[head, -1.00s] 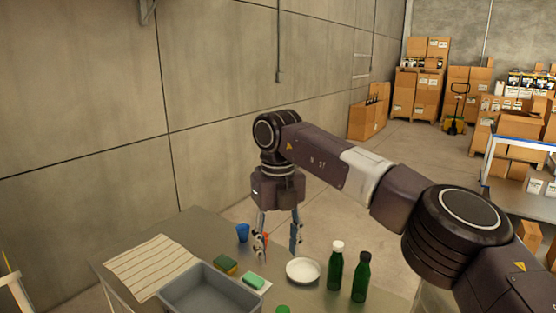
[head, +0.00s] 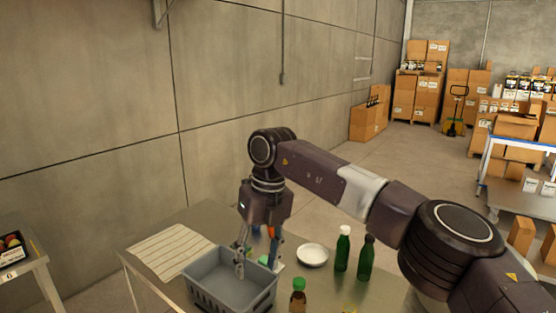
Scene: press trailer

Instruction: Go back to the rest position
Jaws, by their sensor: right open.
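My right gripper (head: 257,256) hangs from my right arm, pointing down over the right part of the grey bin (head: 210,296). Its fingers are apart and I see nothing held between them. The bin stands on the grey table (head: 197,216). My left gripper is not in the head view.
A white plate (head: 313,255) and two green bottles (head: 343,252) (head: 366,258) stand right of the gripper. A brown bottle (head: 298,297) stands in front. A fruit crate (head: 12,252) is far left; stacked cartons (head: 421,88) fill the back.

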